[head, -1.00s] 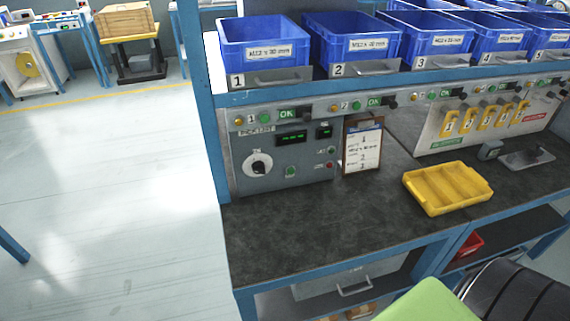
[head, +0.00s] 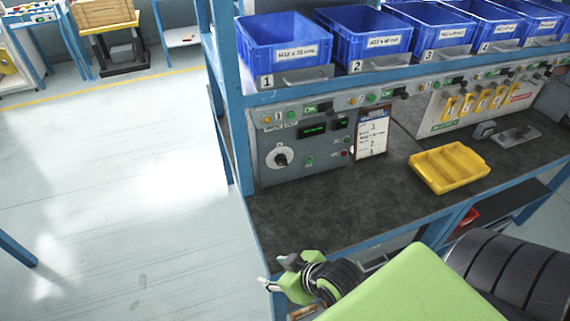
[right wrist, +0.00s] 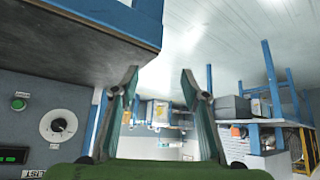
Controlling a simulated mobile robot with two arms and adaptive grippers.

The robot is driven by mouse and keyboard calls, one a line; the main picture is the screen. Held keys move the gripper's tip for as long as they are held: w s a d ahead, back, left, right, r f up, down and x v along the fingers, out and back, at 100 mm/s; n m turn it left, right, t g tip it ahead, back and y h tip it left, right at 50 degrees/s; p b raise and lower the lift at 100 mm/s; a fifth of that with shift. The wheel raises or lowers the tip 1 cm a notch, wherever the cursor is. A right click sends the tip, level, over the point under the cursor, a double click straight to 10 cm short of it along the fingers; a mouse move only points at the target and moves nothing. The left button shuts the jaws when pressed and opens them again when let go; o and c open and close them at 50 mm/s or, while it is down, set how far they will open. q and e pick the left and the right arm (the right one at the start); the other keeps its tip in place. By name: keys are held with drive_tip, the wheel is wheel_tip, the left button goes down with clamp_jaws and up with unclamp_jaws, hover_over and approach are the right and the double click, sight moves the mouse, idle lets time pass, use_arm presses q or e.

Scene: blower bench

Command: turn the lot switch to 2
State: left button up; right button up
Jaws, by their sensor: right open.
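The lot switch is a black knob on a round white dial (head: 280,158), on the left of the grey control panel (head: 310,170). The dial (right wrist: 58,126) also shows at the left of the right wrist view, which looks upside down. The dial's numbers are too small to read. My right gripper (head: 276,272) is open and empty at the bench's front left corner, below and in front of the panel, well apart from the knob. Its two fingers (right wrist: 160,75) stand spread in the right wrist view. My left gripper is not in view.
A clipboard (head: 372,133) stands right of the panel, and a yellow tray (head: 418,178) lies on the dark bench top (head: 320,215). Blue bins (head: 285,50) line the shelf above. A blue post (head: 238,150) rises at the bench's left. The bench in front of the dial is clear.

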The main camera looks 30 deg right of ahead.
sight(284, 164)
drive_tip(key=w+t, duration=0.1)
drive_tip(key=w+d+t, duration=0.1)
drive_tip(key=w, duration=0.1)
drive_tip(key=w+t, duration=0.1)
drive_tip(key=w, duration=0.1)
drive_tip(key=shift+w+d+r, duration=0.15)
drive_tip(key=shift+d+r, duration=0.2)
drive_tip(key=w+d+t, duration=0.1)
drive_tip(key=w+d+r+t, duration=0.1)
drive_tip(key=w+d, duration=0.1)
drive_tip(key=shift+w+d+r+t, duration=0.1)
drive_tip(key=shift+d+r+t, duration=0.2)
drive_tip(key=shift+t, duration=0.1)
drive_tip(key=w+d+r+m+t+h, duration=0.1)
drive_tip(key=d+r+t+h, duration=0.1)
drive_tip(key=d, duration=0.4)
drive_tip(key=w+d+r+m+t+h, duration=0.1)
drive_tip(key=d+r+m+t+h, duration=0.15)
drive_tip(key=d, duration=0.25)
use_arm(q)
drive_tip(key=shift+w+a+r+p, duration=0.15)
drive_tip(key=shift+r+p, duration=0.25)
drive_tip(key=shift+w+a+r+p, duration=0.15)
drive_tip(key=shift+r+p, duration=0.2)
use_arm(e)
drive_tip(key=w+d, duration=0.2)
drive_tip(key=w, duration=1.1)
drive_tip(key=shift+n, duration=0.45)
drive_tip(key=shift+d, duration=0.1)
drive_tip(key=c, duration=1.1)
